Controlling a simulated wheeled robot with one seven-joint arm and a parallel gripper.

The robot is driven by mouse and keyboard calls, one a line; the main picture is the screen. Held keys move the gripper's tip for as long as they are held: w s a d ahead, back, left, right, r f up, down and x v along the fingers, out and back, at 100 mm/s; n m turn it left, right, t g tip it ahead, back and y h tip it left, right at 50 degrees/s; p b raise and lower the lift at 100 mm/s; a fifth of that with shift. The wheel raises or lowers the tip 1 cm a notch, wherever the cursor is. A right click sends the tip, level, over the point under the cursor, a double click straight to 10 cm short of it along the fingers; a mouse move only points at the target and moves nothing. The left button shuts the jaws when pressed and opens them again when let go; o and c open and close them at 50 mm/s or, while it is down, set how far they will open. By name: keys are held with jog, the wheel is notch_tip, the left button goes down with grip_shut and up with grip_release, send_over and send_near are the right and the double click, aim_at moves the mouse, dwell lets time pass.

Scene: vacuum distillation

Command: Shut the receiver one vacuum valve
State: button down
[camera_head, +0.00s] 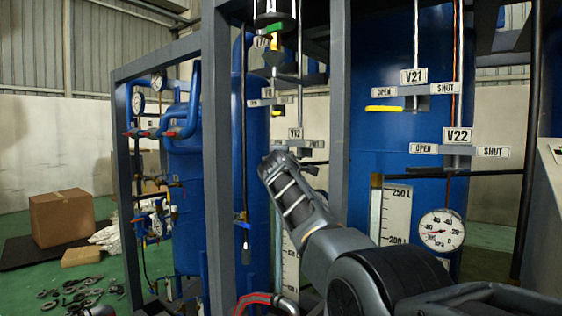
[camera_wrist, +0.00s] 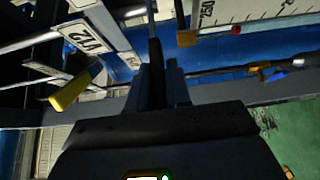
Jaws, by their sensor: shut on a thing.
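The valve labelled V12 (camera_head: 295,133) is on the rack in front of the left blue tank, with small plates beside its label. My gripper (camera_head: 272,160) is just below it and hides most of its lower part. In the wrist view the V12 label (camera_wrist: 84,40) is at upper left, turned sideways. There my gripper (camera_wrist: 162,84) is shut on a dark bar-like valve handle (camera_wrist: 154,45), which sticks out beyond the fingers. A yellow handle (camera_wrist: 74,91) is apart, left of the fingers. No label names a receiver vacuum valve.
Valve V21 (camera_head: 413,77) has a yellow handle under its OPEN plate. Valve V22 (camera_head: 458,135) and a round gauge (camera_head: 442,230) are at right. Grey frame posts (camera_head: 217,160) stand close left of my arm. A box (camera_head: 62,217) is on the floor at far left.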

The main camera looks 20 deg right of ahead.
jog(key=shift+f, duration=0.2)
jog(key=c, duration=1.1)
grip_release()
jog(key=shift+r, duration=0.15)
jog(key=shift+c, duration=0.2)
jog(key=v, duration=0.7)
jog(key=shift+s+a, duration=0.2)
jog(key=shift+s, duration=0.15)
